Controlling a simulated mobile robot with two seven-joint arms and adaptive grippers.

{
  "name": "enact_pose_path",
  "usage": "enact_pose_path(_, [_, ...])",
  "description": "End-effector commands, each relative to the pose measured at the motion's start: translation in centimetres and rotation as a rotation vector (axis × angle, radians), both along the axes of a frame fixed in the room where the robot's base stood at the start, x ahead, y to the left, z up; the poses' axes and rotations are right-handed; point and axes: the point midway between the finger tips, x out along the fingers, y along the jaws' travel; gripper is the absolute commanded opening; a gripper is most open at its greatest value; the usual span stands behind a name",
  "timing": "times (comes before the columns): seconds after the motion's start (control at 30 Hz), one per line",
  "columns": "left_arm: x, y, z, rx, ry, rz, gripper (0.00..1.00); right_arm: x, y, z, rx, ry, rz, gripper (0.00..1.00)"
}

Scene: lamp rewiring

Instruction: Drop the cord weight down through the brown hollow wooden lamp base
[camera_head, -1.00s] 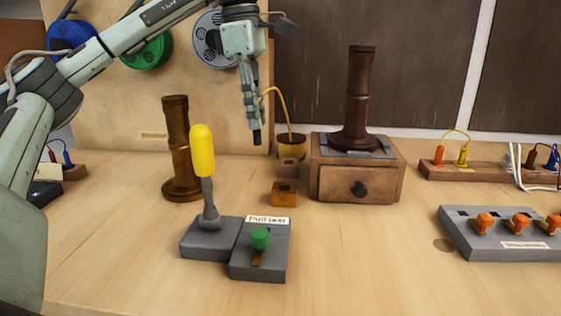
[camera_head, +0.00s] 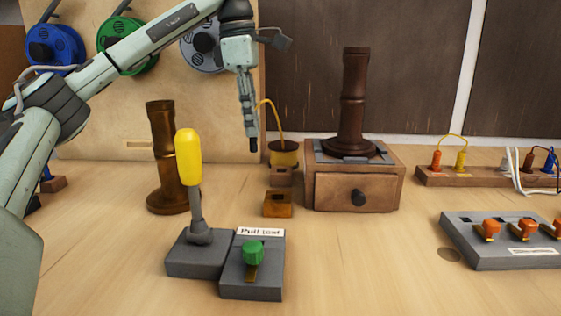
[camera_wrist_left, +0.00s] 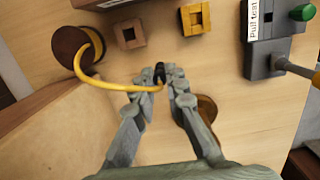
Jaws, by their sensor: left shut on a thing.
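My left gripper (camera_head: 251,128) is shut on the black cord weight (camera_head: 254,145), which hangs upright below the fingertips above the table. The weight also shows between the fingertips in the left wrist view (camera_wrist_left: 160,72). A yellow cord (camera_head: 269,103) loops from it to a brown spool (camera_head: 284,156). A glossy brown turned column (camera_head: 162,150) stands on the table, left of the gripper. A dark brown turned column (camera_head: 353,100) stands on a wooden drawer box, to the right. In the left wrist view a brown round base (camera_wrist_left: 207,108) is partly hidden by a finger. My right gripper is out of view.
The yellow-handled lever (camera_head: 188,157) and pull-test block (camera_head: 252,272) stand in front. A small wooden block (camera_head: 279,204) lies near the drawer box (camera_head: 356,192). Orange switches sit on a grey panel (camera_head: 487,250) at right.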

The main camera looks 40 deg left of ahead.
Motion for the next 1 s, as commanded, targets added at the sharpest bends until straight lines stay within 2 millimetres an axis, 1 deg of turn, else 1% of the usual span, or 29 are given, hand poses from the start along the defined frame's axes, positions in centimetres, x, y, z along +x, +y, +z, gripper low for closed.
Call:
enact_pose_path(0.03, [0.9, -0.3, -0.5, 0.001, 0.003, -0.001, 0.00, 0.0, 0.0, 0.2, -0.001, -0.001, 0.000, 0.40])
enact_pose_path(0.2, [4.0, -1.3, -2.3, 0.000, 0.001, -0.001, 0.00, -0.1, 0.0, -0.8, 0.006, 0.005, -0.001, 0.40])
enact_pose_path(0.3, [5.5, -1.7, -3.3, 0.000, 0.001, 0.000, 0.00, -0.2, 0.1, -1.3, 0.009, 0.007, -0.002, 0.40])
enact_pose_path(0.4, [6.5, -2.0, -3.9, -0.001, 0.001, 0.000, 0.00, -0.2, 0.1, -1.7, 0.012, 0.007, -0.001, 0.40])
enact_pose_path(0.53, [6.9, -2.0, -4.7, 0.001, -0.001, 0.000, 0.00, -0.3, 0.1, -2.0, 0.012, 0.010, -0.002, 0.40])
enact_pose_path(0.63, [6.8, -2.0, -6.3, 0.001, 0.001, 0.000, 0.00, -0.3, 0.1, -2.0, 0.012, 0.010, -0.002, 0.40])
enact_pose_path(0.67, [6.8, -2.0, -6.5, 0.001, 0.001, 0.000, 0.00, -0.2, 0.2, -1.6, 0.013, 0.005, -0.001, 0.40])
enact_pose_path(0.73, [6.8, -2.0, -7.0, 0.000, 0.000, 0.000, 0.00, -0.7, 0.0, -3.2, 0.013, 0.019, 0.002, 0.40])
enact_pose_path(0.8, [6.8, -2.0, -7.5, 0.000, 0.000, 0.001, 0.00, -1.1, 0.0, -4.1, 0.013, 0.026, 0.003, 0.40])
enact_pose_path(1.0, [6.8, -2.0, -7.8, 0.000, -0.002, 0.001, 0.00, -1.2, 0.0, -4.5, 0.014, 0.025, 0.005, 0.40])
